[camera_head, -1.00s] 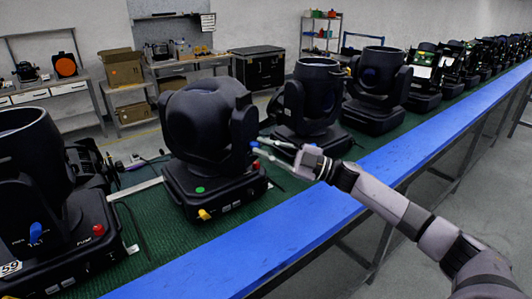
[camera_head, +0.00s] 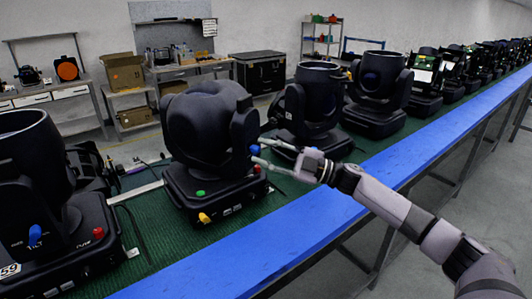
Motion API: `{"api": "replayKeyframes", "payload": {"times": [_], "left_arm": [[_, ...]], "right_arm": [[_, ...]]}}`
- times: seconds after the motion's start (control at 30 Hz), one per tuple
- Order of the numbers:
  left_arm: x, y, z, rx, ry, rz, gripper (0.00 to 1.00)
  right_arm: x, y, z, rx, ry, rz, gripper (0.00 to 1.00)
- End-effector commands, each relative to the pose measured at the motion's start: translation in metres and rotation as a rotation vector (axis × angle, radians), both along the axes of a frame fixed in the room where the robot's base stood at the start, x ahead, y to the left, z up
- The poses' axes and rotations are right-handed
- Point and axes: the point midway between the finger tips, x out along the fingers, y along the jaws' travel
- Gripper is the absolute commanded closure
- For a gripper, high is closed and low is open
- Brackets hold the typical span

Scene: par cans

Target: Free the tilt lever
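The nearest complete moving-head light (camera_head: 207,135) is black and stands on the green belt. A small blue lever (camera_head: 254,149) sits on the right side of its yoke. A green button (camera_head: 200,193), a red knob (camera_head: 257,168) and a yellow lever (camera_head: 204,217) show on its base. My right gripper (camera_head: 259,150) is open, with its pale fingertips above and below the blue lever. I cannot tell whether either finger touches it. My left gripper is not in view.
Another light (camera_head: 30,150) with a blue lever (camera_head: 35,235) and a red knob (camera_head: 98,233) stands at the left edge. More lights (camera_head: 312,100) line the belt to the right. The blue rail (camera_head: 300,230) along the front is clear.

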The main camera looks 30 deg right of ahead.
Motion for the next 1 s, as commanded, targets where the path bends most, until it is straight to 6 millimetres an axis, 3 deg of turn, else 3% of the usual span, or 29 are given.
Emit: {"api": "replayKeyframes", "payload": {"times": [0.43, 1.0], "left_arm": [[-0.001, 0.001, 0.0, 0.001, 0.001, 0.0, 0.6], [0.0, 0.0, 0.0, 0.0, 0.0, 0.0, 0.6]], "right_arm": [[-0.005, -0.006, -0.003, 0.0, 0.002, -0.001, 0.66], [-0.066, -0.071, -0.026, 0.0, 0.004, -0.001, 0.66]]}}
